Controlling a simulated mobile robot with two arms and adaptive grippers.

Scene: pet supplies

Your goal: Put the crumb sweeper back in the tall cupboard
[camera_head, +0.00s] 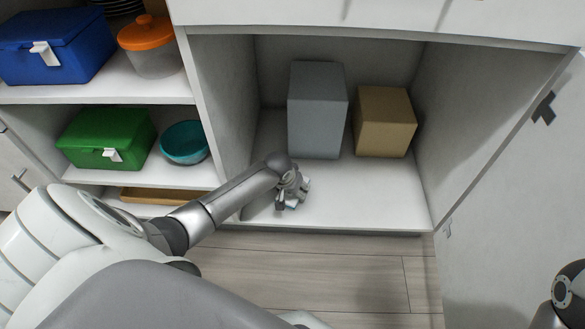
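The open cupboard compartment (385,205) is in the middle of the head view, with white walls and floor. My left gripper (292,201) is low at the front of this compartment, near its left side and over its floor. The gripper is small and partly turned away, so I cannot tell whether its fingers are open or shut, or whether they hold anything. I cannot make out a crumb sweeper anywhere. Only a dark and grey piece of my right arm shows at the lower right edge; its gripper is outside the view.
A grey box (317,112) and a tan box (384,122) stand at the compartment's back. Left shelves hold a blue box (52,47), an orange-lidded container (150,47), a green box (105,138) and a teal bowl (184,143). A white panel (520,180) flanks the right.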

